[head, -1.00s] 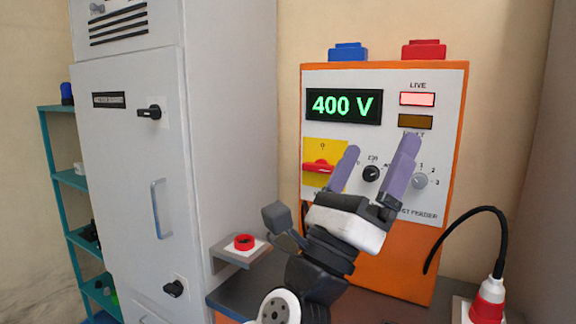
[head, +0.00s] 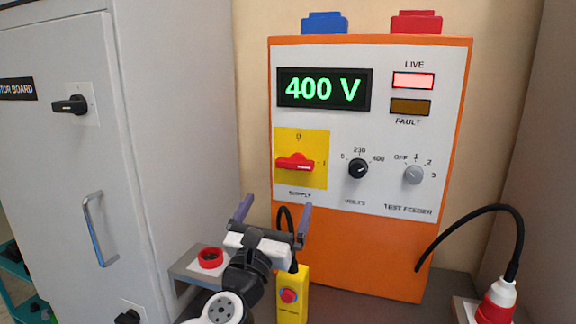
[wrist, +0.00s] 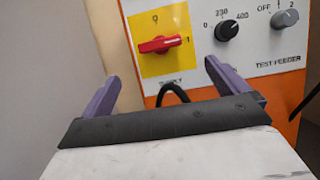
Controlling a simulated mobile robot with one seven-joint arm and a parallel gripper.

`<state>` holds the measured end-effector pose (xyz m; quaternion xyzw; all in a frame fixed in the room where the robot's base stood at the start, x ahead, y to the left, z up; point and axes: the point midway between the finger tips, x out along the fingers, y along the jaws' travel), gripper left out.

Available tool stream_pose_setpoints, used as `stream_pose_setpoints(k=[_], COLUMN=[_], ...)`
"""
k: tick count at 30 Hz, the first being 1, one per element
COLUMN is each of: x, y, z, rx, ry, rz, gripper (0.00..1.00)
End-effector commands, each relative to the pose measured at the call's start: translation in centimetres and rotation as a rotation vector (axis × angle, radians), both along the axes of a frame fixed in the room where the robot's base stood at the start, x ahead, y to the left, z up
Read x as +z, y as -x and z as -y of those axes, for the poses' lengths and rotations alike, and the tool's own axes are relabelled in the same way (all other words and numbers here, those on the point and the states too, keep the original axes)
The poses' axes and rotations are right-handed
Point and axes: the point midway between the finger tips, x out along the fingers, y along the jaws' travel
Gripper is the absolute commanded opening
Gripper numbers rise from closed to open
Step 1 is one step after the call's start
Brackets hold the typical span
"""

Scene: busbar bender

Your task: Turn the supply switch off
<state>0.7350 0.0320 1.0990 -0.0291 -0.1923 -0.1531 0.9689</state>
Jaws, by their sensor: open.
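The supply switch (head: 296,162) is a red rotary handle on a yellow plate, on the left of the orange-framed panel. Its handle lies about level, pointing toward the 1 mark, with 0 at the top. It also shows in the wrist view (wrist: 160,44), beyond and between my fingers. The display (head: 324,90) reads 400 V and the LIVE lamp (head: 413,80) is lit pale red. My gripper (head: 271,212) is open and empty, below and in front of the switch, apart from it. In the wrist view my gripper (wrist: 158,84) has its fingers spread wide.
The volts knob (head: 358,168) and test feeder knob (head: 413,174) sit right of the switch. A yellow pendant with buttons (head: 291,306) is just behind my gripper. A grey cabinet (head: 170,110) stands left; a cabled red plug (head: 495,304) is right.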

Motion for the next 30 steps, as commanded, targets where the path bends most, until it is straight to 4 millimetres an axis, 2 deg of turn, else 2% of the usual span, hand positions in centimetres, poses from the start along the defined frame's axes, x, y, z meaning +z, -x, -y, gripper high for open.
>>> stream_pose_setpoints(k=[1,9,15,21,30], x=[0.8,3.0,4.2,4.6,4.6], y=[-0.8,-5.9,-8.8,-10.1,-10.2], z=[0.4,2.1,3.0,3.3,3.4], rx=[-0.003,-0.003,-0.002,-0.002,-0.002], ry=[0.001,0.002,0.003,0.002,0.002], rz=[0.000,0.000,0.000,0.000,0.001], gripper=[0.99,0.99,0.99,0.99,0.99])
